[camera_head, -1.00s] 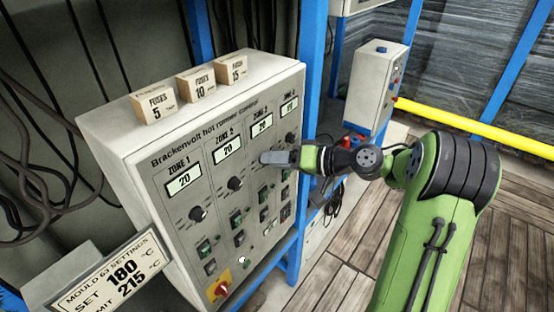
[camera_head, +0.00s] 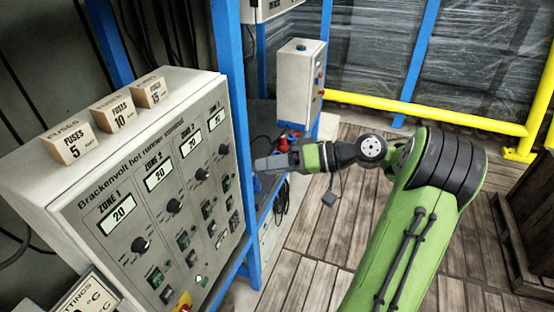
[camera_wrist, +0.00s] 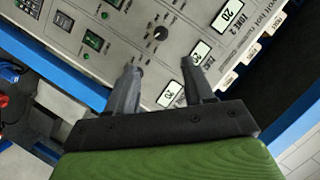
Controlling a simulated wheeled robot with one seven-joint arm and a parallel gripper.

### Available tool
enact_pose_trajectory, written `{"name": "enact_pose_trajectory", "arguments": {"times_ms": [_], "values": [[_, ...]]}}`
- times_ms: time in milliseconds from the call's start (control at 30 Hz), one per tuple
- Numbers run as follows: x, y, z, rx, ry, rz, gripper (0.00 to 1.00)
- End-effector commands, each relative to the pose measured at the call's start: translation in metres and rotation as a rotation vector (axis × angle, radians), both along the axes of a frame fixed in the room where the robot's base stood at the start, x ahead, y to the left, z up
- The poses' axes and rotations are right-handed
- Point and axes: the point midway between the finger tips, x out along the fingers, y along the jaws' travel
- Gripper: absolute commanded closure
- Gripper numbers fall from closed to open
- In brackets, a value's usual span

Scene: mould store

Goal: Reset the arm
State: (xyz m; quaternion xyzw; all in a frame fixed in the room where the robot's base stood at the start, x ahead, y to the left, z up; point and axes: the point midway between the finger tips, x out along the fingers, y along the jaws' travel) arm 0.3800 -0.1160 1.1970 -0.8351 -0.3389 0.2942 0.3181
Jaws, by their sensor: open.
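My gripper (camera_head: 268,164) is at the end of my green and black arm, in front of the right side of the grey hot runner control box (camera_head: 165,185). In the wrist view my gripper (camera_wrist: 160,85) has its two fingers apart with nothing between them. The panel (camera_wrist: 118,28) lies beyond the fingertips, with a knob, green switches and displays in view. In the head view the zone 1 display (camera_head: 117,214) reads 20, and the other displays also appear to read 20. I cannot tell whether a fingertip touches anything.
Three fuse boxes (camera_head: 111,113) stand on top of the control box. A blue post (camera_head: 236,90) is beside my gripper. A smaller grey box (camera_head: 300,85) stands behind. A yellow rail (camera_head: 430,110) runs at the back. The wooden floor (camera_head: 310,250) is open; a crate (camera_head: 530,215) is at the right.

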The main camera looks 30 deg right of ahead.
Motion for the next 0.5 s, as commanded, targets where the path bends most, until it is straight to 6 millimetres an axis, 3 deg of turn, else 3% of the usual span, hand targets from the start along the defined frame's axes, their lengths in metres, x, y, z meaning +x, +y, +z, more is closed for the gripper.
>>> {"name": "enact_pose_trajectory", "arguments": {"times_ms": [133,500], "values": [[-0.0075,-0.0091,0.0045,0.001,0.000,0.001,0.47],[-0.0077,-0.0094,0.0034,0.001,0.000,0.001,0.47]]}}
